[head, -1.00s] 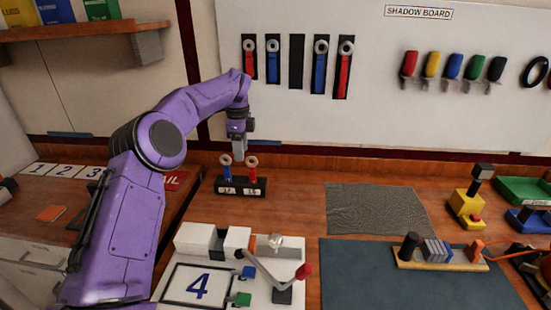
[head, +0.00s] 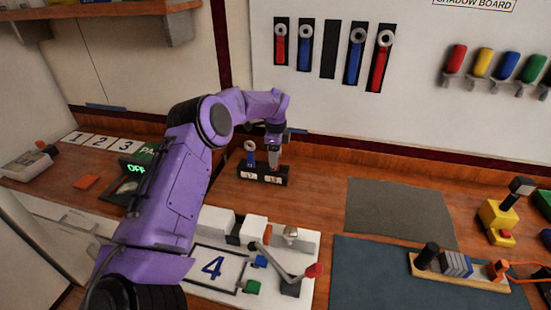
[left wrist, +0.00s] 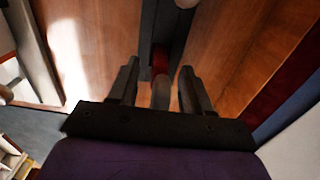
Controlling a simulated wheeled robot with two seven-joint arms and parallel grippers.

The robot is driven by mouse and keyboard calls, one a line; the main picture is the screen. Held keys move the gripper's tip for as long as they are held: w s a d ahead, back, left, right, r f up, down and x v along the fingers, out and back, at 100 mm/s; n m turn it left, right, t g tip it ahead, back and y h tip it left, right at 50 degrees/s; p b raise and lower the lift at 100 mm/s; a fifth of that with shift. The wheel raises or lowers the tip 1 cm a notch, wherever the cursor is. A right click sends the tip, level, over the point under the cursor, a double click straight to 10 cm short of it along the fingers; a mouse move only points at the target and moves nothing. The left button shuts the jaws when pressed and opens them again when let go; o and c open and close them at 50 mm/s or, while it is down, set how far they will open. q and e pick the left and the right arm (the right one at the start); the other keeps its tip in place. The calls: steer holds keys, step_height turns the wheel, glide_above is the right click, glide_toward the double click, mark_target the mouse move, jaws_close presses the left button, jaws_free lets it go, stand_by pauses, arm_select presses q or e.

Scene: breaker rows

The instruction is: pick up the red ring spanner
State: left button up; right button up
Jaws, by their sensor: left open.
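In the head view a black holder (head: 262,174) stands on the bench with a blue ring spanner (head: 250,153) upright in its left slot. My left gripper (head: 273,160) points down over the right slot and hides most of the red spanner there. In the left wrist view the red spanner (left wrist: 160,62) shows between the two open fingers (left wrist: 159,72), its grey ring end nearest the camera. I cannot tell whether the fingers touch it. Other red spanners (head: 280,46) (head: 379,66) hang on the shadow board. My right gripper is out of view.
The white shadow board (head: 420,110) rises behind the bench, with blue spanners and coloured-handled tools. In front are a white fixture with a lever (head: 285,270) and a panel marked 4. To the right lie a grey mat (head: 395,212) and a blue-grey mat (head: 360,285).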

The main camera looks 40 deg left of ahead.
arm_select(q)
jaws_close()
